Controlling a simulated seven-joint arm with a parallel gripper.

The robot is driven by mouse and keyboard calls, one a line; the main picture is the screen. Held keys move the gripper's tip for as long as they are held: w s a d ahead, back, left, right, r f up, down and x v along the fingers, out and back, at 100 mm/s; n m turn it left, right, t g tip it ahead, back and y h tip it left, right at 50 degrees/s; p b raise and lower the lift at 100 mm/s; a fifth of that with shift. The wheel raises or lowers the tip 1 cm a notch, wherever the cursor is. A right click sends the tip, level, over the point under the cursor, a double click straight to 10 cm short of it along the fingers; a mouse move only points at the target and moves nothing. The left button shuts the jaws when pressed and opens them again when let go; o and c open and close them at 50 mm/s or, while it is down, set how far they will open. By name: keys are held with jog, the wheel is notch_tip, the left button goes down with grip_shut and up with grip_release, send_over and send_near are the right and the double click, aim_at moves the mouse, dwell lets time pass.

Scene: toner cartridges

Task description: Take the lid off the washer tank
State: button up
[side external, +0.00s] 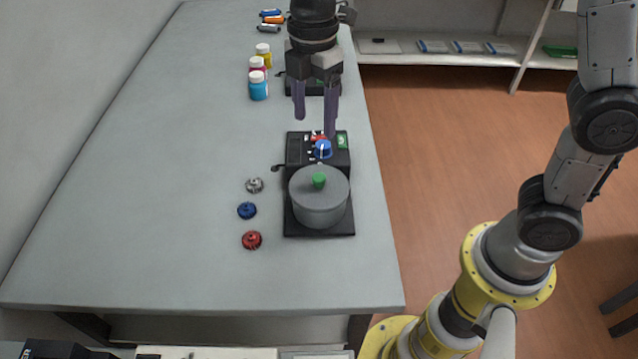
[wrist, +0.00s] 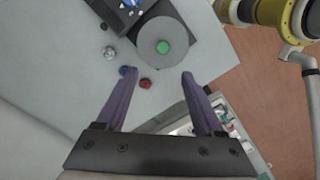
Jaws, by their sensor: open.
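The washer tank (side external: 319,212) is a grey round pot on a black base near the table's front right. Its flat grey lid (side external: 302,183) is on it, with a green knob (side external: 319,180) in the middle. In the wrist view the lid (wrist: 150,56) and green knob (wrist: 162,47) show at the top, beyond my fingertips. My gripper (side external: 315,128) is open and empty, pointing down above the back part of the washer unit, behind and higher than the lid. In the wrist view my gripper (wrist: 157,73) has its two purple fingers wide apart. Nothing touches the knob.
A black panel with a blue knob (side external: 323,149) adjoins the tank's back. Silver (side external: 255,185), blue (side external: 247,210) and red (side external: 252,240) small toothed parts lie left of it. Several capped bottles (side external: 258,86) stand farther back. The table's left side (side external: 150,190) is clear.

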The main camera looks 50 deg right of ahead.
send_over(319, 176)
jog(key=f, duration=0.8)
jog(key=shift+w+a+f, duration=0.1)
jog(key=shift+w+a, duration=0.1)
jog(key=shift+s+d+f, duration=0.1)
jog(key=shift+s+f, duration=0.05)
jog(key=shift+f, duration=1.15)
jog(key=shift+s+d+f, duration=0.1)
jog(key=shift+s+f, duration=0.05)
jog(key=shift+f, duration=1.15)
grip_shut()
